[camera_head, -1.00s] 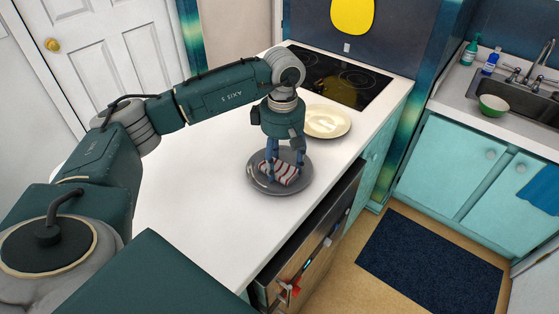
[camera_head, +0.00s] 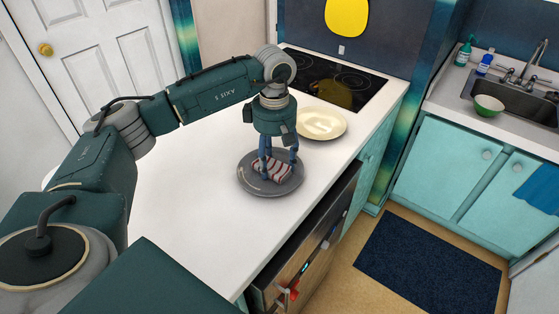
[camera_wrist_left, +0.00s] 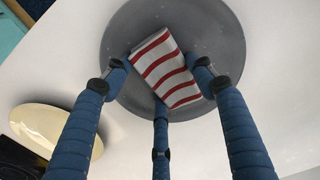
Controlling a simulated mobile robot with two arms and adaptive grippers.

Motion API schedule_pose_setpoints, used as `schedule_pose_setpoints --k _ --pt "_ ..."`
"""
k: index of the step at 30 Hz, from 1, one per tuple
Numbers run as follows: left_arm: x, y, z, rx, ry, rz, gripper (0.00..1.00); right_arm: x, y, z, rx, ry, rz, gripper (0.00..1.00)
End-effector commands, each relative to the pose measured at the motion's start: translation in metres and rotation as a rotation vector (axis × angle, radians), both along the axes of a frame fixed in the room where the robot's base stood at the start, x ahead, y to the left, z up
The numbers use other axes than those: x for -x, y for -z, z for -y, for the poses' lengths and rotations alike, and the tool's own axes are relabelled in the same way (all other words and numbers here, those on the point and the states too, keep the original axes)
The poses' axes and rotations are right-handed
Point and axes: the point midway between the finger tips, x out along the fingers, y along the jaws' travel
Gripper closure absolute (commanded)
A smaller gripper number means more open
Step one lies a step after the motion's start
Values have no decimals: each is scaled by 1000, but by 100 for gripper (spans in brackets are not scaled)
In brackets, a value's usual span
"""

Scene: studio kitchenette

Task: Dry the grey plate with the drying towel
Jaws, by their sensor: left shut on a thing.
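The grey plate (camera_head: 246,184) lies on the white counter, near its front edge. It also shows in the wrist view (camera_wrist_left: 122,40), with small pale specks on its surface. The drying towel (camera_head: 268,169), folded with red and white stripes, lies on the plate, and it shows in the wrist view (camera_wrist_left: 165,67) too. My left gripper (camera_head: 277,162) points down over the plate, its blue fingers shut around the towel. In the wrist view the fingers (camera_wrist_left: 163,85) stand on three sides of the towel. My right gripper is not in view.
A cream plate (camera_head: 320,124) sits on the counter behind the grey plate, close to the black cooktop (camera_head: 335,77). The counter left of the grey plate is clear.

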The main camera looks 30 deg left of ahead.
Motion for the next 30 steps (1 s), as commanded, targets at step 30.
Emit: schedule_pose_setpoints --k 30 --pt "-7 -1 17 1 1 1 65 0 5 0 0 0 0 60"
